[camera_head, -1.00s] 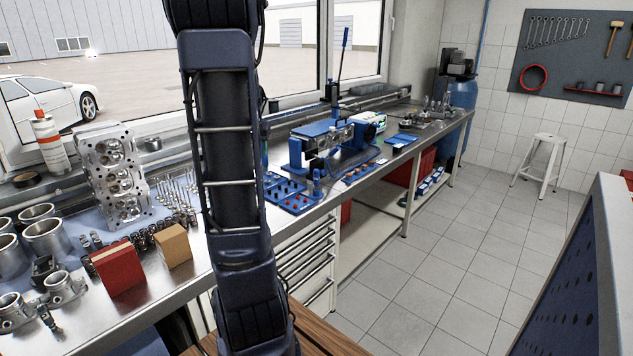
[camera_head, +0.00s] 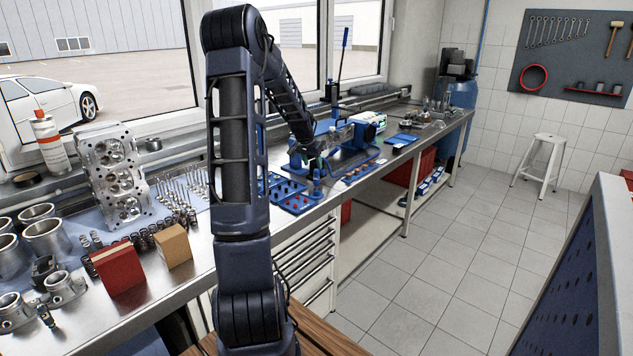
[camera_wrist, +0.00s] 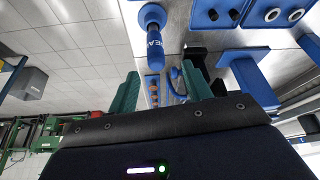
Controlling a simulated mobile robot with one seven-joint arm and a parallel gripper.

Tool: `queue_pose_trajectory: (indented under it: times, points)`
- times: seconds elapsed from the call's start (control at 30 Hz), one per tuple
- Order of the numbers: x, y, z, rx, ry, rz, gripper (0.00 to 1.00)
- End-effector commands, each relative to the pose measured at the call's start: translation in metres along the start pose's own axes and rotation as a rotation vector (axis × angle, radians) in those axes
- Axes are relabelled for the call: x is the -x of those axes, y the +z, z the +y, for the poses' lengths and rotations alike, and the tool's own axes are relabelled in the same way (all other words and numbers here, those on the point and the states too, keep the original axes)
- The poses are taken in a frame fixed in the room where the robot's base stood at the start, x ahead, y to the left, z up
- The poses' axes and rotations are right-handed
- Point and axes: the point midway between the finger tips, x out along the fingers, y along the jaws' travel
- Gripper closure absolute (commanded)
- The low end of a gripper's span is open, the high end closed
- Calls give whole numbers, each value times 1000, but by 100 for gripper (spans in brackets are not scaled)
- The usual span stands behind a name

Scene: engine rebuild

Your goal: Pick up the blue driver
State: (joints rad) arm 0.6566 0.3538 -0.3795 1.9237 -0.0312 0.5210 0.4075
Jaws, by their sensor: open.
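The blue driver (camera_wrist: 153,32) shows in the wrist view with a round knob end and white lettering on its body. It lies just beyond my fingertips, near the line between them, and appears apart from both. In the head view a small blue upright piece (camera_head: 317,186) at the bench's front edge looks like the same driver. My gripper (camera_wrist: 164,68) is open and empty, with its two green fingers spread. In the head view my gripper (camera_head: 313,158) hangs over the bench by the blue fixture, partly hidden by my arm.
Blue blocks with holes and rings (camera_wrist: 280,12) lie close on the right in the wrist view. A blue tray with red pieces (camera_head: 296,203) sits left of the driver. A blue fixture (camera_head: 345,160) stands behind it. The floor (camera_head: 430,250) in front is clear.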

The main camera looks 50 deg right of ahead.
Motion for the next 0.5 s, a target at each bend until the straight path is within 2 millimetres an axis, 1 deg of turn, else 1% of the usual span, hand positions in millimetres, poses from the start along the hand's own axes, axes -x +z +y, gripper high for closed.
queue_pose_trajectory:
  times: [0.03, 0.1, 0.2, 0.37, 0.5]
  points:
    - [-9, 0, 2, -1, 2, -2, 51]
    - [-19, 0, 1, -1, 2, -2, 51]
    - [-28, 0, 1, -1, 0, -2, 51]
    - [-36, 0, 2, -1, 0, -1, 51]
    - [-51, 0, 5, -2, 1, -2, 51]
